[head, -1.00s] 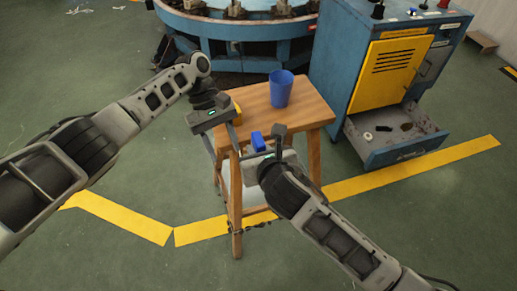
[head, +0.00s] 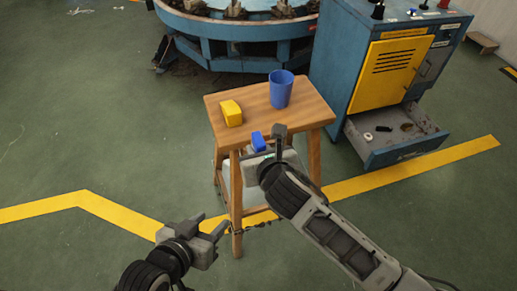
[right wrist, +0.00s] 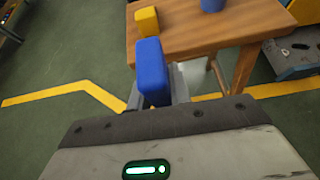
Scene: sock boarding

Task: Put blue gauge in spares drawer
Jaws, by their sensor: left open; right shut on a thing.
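The blue gauge (head: 258,141), a small blue block, is held in my right gripper (head: 266,150) just in front of the stool's near edge. In the right wrist view the blue gauge (right wrist: 152,70) stands up between the fingers, which are mostly hidden. The spares drawer (head: 398,135) is pulled out at the foot of the blue cabinet, right of the stool. It holds a white ring and small dark items. My left gripper (head: 208,232) is open and empty, low at the front left of the stool.
A wooden stool (head: 255,98) bears a yellow block (head: 231,113) and a blue cup (head: 281,89). The blue cabinet (head: 345,60) with a yellow door stands at the right. A round blue machine (head: 237,28) is at the back. Floor at the left is clear.

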